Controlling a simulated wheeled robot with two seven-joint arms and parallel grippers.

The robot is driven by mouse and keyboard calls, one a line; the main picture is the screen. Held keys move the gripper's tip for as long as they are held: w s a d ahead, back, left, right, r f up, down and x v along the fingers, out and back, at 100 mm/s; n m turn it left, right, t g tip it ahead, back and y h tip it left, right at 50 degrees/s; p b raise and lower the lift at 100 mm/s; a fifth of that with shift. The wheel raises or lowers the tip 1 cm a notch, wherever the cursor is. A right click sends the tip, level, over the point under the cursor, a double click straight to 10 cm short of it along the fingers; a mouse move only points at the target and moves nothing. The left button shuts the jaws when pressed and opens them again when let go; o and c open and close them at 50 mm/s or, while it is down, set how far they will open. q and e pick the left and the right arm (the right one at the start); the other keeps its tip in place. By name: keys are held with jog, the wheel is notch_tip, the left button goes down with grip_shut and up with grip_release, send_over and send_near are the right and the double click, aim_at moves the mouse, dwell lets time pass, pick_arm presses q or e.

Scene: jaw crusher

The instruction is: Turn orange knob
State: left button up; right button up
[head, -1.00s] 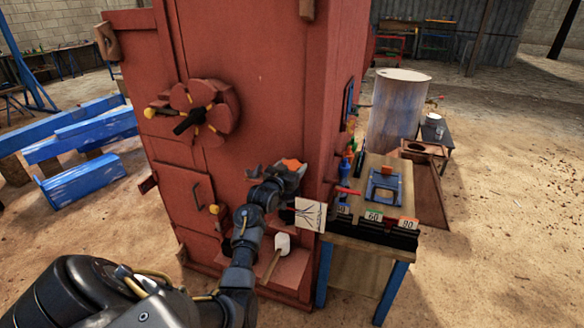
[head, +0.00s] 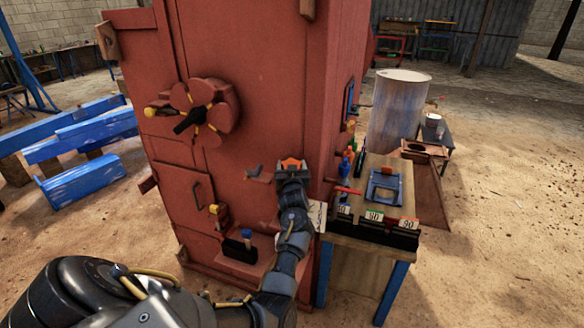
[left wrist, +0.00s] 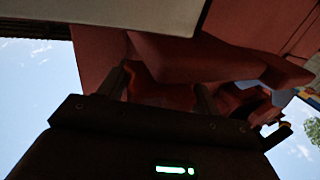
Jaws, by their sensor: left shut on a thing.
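The orange knob (head: 291,162) is on the front face of the red machine (head: 265,100), low and toward its right edge. My left gripper (head: 291,169) is at the knob, shut on it, with the wrist pointing up from below. The gripper hides the knob's lower part. In the left wrist view, the two fingers (left wrist: 160,92) stand on either side of a reddish-orange part, which is dim and partly hidden. My right gripper is not in view.
A large red handwheel (head: 203,112) sits on the machine's upper left. A wooden stand (head: 365,240) with number tags is at the right. A black holder (head: 240,247) is on the low ledge. Blue beams (head: 85,130) lie at left. Sandy floor at far right is open.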

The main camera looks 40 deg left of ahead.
pick_arm(q)
jog(key=shift+r, duration=0.15)
dwell(0.3)
jog(key=o, duration=1)
jog(key=shift+w, duration=0.1)
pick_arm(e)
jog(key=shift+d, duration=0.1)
